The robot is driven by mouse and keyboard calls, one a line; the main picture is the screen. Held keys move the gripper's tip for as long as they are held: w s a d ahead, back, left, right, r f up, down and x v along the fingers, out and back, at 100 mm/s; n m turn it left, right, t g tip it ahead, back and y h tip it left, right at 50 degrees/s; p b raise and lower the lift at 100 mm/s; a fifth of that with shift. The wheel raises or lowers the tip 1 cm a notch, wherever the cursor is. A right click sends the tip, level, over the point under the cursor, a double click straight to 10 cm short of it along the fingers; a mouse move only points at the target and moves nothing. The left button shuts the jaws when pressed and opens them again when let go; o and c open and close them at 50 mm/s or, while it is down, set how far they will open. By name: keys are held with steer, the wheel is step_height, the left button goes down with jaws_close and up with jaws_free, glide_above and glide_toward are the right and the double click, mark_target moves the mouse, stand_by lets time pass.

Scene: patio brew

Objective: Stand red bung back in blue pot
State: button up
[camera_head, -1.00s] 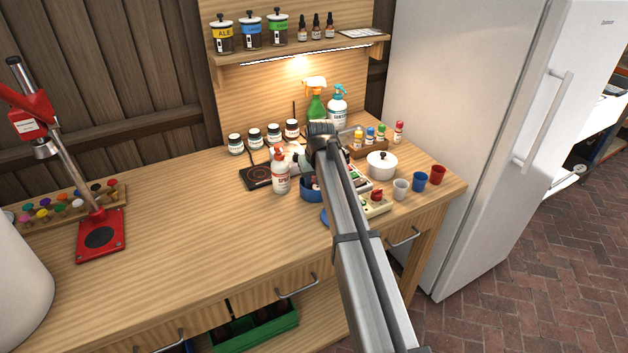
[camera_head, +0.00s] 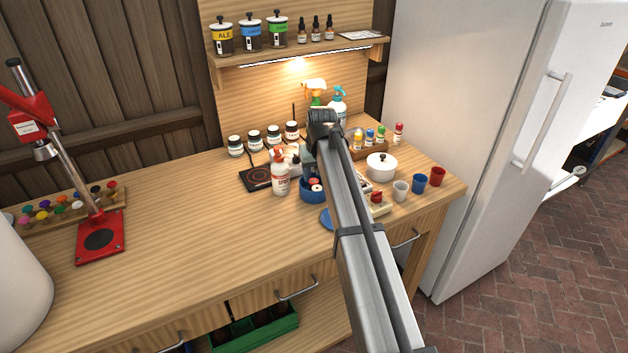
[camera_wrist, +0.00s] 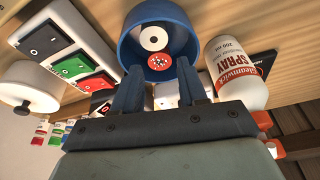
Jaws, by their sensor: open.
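The blue pot (camera_head: 313,196) stands on the bench beside the spray bottle, and my arm partly covers it in the head view. In the wrist view the blue pot (camera_wrist: 127,47) is at top centre, its mouth facing the camera. A red round end with dark specks, seemingly the red bung (camera_wrist: 160,63), shows inside its rim beside a pale ring with a dark centre (camera_wrist: 153,38). My gripper (camera_wrist: 159,78) is open, its fingertips apart near the pot's rim. I cannot tell how upright the bung is.
A white spray bottle (camera_wrist: 236,75) stands close right of the pot in the wrist view. Cups (camera_head: 419,182) stand near the bench's right end. The bench's left middle is clear.

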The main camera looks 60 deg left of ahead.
steer(key=v, duration=0.7)
